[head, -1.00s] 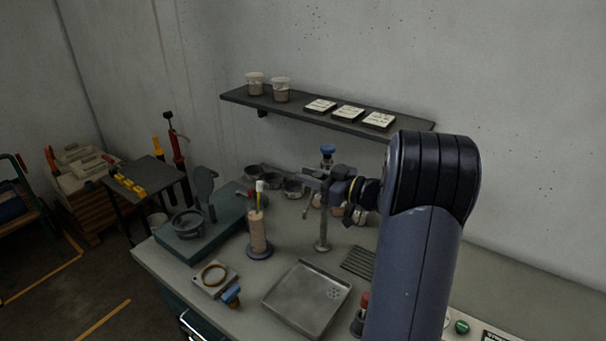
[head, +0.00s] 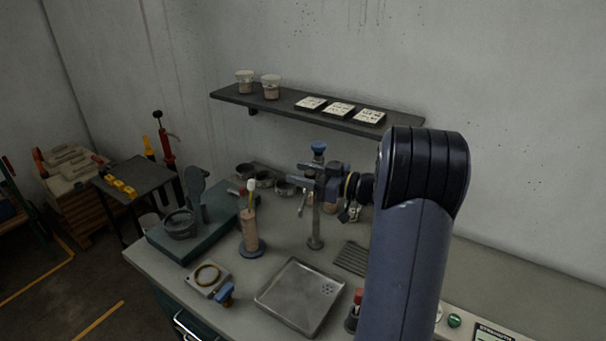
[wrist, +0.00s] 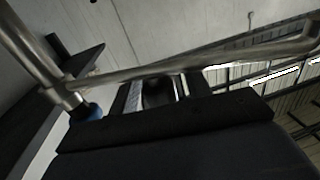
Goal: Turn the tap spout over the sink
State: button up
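The tap has an upright metal post (head: 316,222) with a blue knob (head: 318,147) on top, behind the square steel sink (head: 300,297). In the wrist view its thin spout (wrist: 230,52) runs from the post at the left to a bent end at the upper right. The blue knob (wrist: 90,112) shows beside the post there. My gripper (head: 318,178) is at the upper part of the tap. In the wrist view its two fingers (wrist: 160,92) stand apart, and the spout crosses in front of their tips. I cannot tell whether they touch it.
A ribbed drain plate (head: 351,258) lies right of the sink. A pink cylinder on a stand (head: 250,232) and a small plate with a ring (head: 208,278) stand left of it. A wall shelf (head: 290,102) with cups and tiles hangs above. My arm hides the counter's right part.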

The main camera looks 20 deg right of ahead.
jog(key=v, duration=1)
jog(key=shift+s+d, duration=0.25)
jog(key=x, duration=1)
jog(key=shift+a+f, duration=0.1)
jog(key=shift+a, duration=0.05)
jog(key=shift+w+a, duration=0.3)
jog(key=shift+w, duration=0.1)
jog(key=shift+s+d, duration=0.1)
jog(key=shift+d, duration=0.05)
